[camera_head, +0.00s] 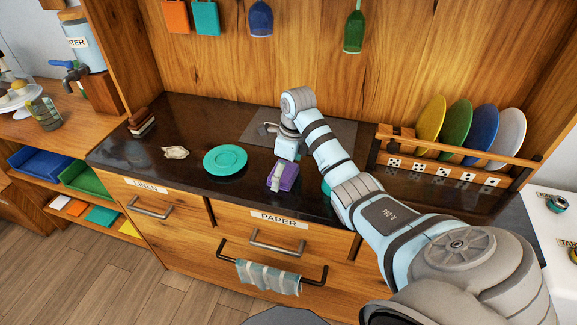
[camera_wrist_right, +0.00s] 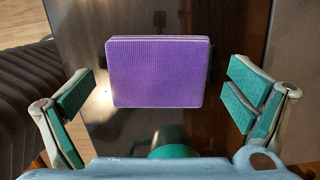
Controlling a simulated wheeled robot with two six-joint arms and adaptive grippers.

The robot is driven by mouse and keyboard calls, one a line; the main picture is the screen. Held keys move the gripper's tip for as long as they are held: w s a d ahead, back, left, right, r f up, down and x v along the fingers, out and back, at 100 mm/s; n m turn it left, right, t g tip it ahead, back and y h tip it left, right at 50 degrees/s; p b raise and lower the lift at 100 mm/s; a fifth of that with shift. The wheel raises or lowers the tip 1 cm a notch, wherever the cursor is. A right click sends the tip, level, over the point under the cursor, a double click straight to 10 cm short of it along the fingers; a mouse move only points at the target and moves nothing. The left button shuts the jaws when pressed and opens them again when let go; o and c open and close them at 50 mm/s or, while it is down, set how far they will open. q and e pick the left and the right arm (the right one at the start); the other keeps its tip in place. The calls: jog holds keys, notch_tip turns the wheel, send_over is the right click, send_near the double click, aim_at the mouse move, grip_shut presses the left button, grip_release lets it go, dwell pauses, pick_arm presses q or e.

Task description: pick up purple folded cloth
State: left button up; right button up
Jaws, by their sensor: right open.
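The purple folded cloth (camera_head: 289,179) lies on the dark counter near its front edge, right of the teal plate. In the right wrist view the cloth (camera_wrist_right: 160,72) is a flat, rounded rectangle with a fine woven texture. My right gripper (camera_head: 276,180) is over the cloth in the head view and hides part of it. In the wrist view my right gripper (camera_wrist_right: 158,90) is open, with its teal-padded fingers apart on either side of the cloth. No contact with the cloth shows. My left gripper is not in view.
A teal plate (camera_head: 225,160) and a crumpled beige item (camera_head: 175,153) lie to the left. A dish rack (camera_head: 455,166) with coloured plates stands at the right. A teal object (camera_wrist_right: 173,151) is partly hidden below the cloth in the wrist view. A striped towel (camera_head: 268,278) hangs on the front rail.

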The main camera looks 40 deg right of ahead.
aim_at(285, 171)
jog(key=shift+w+r, duration=0.15)
jog(key=shift+c, duration=0.4)
jog(key=c, duration=1.2)
jog(key=shift+o, duration=0.2)
notch_tip(285, 171, up, 4)
jog(key=shift+r+p, duration=0.2)
jog(key=shift+p, duration=0.4)
notch_tip(285, 171, up, 6)
jog(key=p, duration=0.5)
